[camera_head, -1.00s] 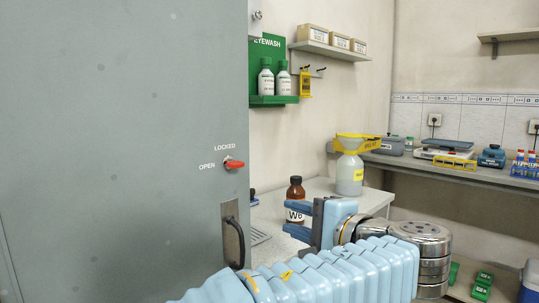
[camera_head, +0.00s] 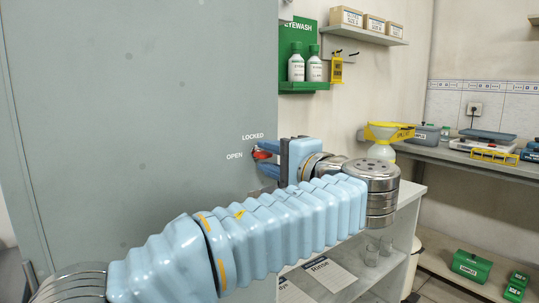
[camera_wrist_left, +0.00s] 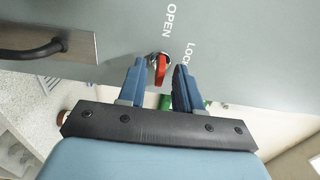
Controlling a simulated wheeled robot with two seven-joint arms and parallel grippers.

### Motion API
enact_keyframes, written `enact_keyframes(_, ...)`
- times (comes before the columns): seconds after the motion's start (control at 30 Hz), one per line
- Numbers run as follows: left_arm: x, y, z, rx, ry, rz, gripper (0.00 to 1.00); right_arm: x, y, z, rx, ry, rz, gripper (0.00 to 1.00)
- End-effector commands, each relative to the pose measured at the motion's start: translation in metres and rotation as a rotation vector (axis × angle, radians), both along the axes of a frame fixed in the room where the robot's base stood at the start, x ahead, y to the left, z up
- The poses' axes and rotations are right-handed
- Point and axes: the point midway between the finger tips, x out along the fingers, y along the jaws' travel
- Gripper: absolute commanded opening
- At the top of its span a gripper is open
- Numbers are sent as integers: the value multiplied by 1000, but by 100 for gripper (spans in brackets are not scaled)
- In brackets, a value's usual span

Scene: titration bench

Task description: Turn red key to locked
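The red key (camera_head: 262,154) sits in a round metal lock on the grey cabinet door, below the word LOCKED and right of the word OPEN. It also shows in the left wrist view (camera_wrist_left: 161,73), with its red grip extending away from OPEN, toward my gripper. My left gripper (camera_head: 264,157) is at the door, its blue fingers open on either side of the key. In the left wrist view, gaps show between the key and both fingers of the gripper (camera_wrist_left: 158,66). My right gripper is not in view.
The grey door (camera_head: 130,110) fills the left side. Its dark handle (camera_wrist_left: 35,52) shows in the left wrist view. A green eyewash station (camera_head: 305,86) hangs right of the door. A shelved bench (camera_head: 410,198) and a wall counter (camera_head: 470,160) stand to the right.

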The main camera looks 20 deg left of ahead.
Motion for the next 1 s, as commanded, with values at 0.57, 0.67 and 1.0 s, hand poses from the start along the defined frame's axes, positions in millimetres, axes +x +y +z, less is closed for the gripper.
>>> enact_keyframes(0.57, 3, 3, 0, 1, 1, 0, 0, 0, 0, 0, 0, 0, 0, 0)
enact_keyframes(0.67, 3, 3, 0, 1, 1, 0, 0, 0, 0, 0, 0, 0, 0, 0)
enact_keyframes(1.0, 3, 3, -2, -27, -33, 0, 0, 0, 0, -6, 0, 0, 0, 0)
